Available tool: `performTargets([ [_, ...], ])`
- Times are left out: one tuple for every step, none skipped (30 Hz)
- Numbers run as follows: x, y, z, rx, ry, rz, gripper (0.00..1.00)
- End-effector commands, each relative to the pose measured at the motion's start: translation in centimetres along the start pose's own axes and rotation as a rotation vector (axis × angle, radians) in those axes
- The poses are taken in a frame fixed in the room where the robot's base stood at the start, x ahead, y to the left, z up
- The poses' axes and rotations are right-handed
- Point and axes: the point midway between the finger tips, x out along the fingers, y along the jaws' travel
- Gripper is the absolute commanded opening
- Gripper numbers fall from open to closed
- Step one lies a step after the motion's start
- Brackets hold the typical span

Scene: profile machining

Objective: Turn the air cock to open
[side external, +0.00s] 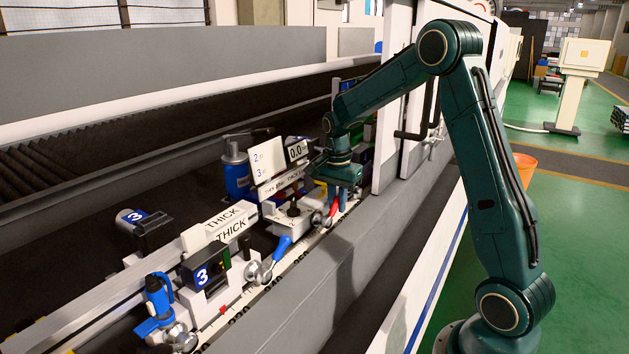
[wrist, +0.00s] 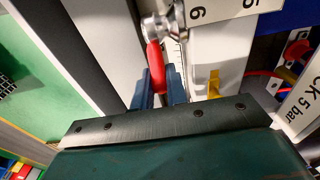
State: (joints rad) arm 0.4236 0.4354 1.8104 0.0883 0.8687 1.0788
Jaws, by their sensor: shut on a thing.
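A red handle (wrist: 155,62) on a metal fitting (wrist: 160,27) shows in the wrist view; I take it as the air cock. In the side view the red handle (side external: 333,209) is small and partly hidden by my gripper. My gripper (wrist: 163,84) has its two blue fingers on either side of the red handle and is shut on it. The handle's lower end lies between the fingers. In the side view my gripper (side external: 338,200) points down at the handle beside the rail. I cannot tell from the frames whether the air cock is open.
A white block with a yellow part (wrist: 213,84) is close right of the fingers. A sign reading "K 5 bar" (wrist: 302,103) is further right. Blue-handled levers (side external: 281,249) and a "3" block (side external: 206,268) line the rail. A white machine door (side external: 396,100) stands behind my arm.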

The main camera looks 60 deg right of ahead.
Motion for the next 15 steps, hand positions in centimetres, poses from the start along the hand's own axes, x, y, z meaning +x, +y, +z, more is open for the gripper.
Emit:
performTargets([
  [-0.1, 0.0, 0.2, -0.002, 0.017, 0.0, 0.0],
  [-0.2, 0.0, 0.2, -0.002, 0.03, 0.0, 0.0],
  [-0.3, 0.0, 0.3, -0.003, 0.048, -0.001, 0.0],
  [-0.4, -0.1, 0.4, -0.004, 0.062, -0.002, 0.0],
  [-0.4, 0.0, 0.4, -0.003, 0.077, -0.001, 0.0],
  [-0.5, 0.0, 0.6, -0.004, 0.098, 0.0, 0.0],
  [-0.6, 0.0, 0.6, -0.003, 0.115, -0.001, 0.0],
  [-0.6, 0.0, 0.7, -0.004, 0.132, -0.001, 0.0],
  [-0.8, 0.0, 0.8, -0.004, 0.157, -0.001, 0.0],
  [-0.8, -0.1, 0.9, -0.005, 0.176, -0.001, 0.0],
  [-0.9, 0.0, 1.0, -0.005, 0.196, -0.001, 0.0],
  [-1.0, 0.0, 1.1, -0.005, 0.223, -0.001, 0.0],
  [-1.1, 0.0, 1.2, -0.005, 0.244, -0.001, 0.0],
  [-1.2, -0.1, 1.3, -0.006, 0.265, -0.001, 0.0],
  [-1.3, -0.1, 1.5, -0.006, 0.294, -0.002, 0.0],
])
